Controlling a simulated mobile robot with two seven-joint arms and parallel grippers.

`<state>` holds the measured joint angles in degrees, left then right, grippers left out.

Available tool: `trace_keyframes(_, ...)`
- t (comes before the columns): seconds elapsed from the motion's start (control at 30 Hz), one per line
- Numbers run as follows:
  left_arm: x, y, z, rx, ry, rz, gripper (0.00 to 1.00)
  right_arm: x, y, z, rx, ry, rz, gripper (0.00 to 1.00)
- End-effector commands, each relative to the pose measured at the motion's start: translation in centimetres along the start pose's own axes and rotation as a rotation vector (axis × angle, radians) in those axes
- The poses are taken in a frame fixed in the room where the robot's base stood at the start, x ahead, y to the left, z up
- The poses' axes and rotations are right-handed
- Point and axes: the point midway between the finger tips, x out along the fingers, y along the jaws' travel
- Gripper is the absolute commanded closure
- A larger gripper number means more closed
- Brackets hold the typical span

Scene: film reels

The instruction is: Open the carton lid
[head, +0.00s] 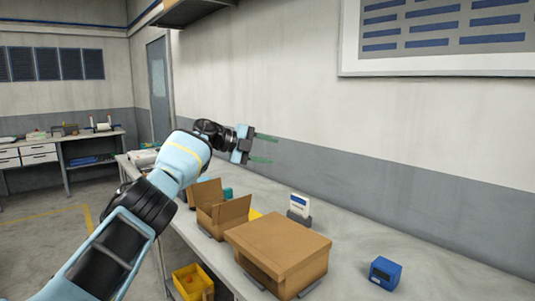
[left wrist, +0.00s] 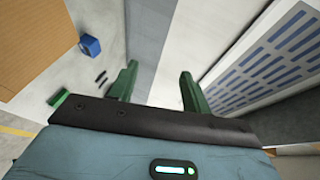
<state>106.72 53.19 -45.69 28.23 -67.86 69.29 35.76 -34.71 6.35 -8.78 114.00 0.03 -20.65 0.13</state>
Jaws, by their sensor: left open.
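A brown carton (head: 290,265) stands on the grey table near its front edge in the head view. Its lid (head: 278,238) lies flat over the top and looks shut. In the left wrist view a brown carton surface (left wrist: 40,40) fills the upper left corner. My left gripper (head: 271,149) is high above the table, up and behind the carton, its green fingers pointing right. The fingers are apart with nothing between them, also in the left wrist view (left wrist: 159,75). The gripper does not touch the carton. My right gripper is not in view.
A second carton (head: 218,218) with raised flaps stands to the left. A blue box (head: 385,272) lies to the right, and a white card in a dark stand (head: 299,207) behind. A yellow bin (head: 193,282) is below the table's front edge. The wall borders the table's back.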

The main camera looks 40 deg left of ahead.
Motion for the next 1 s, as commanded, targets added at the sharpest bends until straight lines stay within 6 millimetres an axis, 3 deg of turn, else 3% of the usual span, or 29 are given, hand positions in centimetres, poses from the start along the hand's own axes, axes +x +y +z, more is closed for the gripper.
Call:
trace_keyframes(0.63, 0.0, 0.0, 0.0, -0.001, 0.0, 0.0, 0.52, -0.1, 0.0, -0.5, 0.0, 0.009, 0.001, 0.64)
trace_keyframes(1.0, -5.5, -0.1, 0.0, 0.001, -0.003, -0.002, 0.52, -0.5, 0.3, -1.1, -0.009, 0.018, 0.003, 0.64)
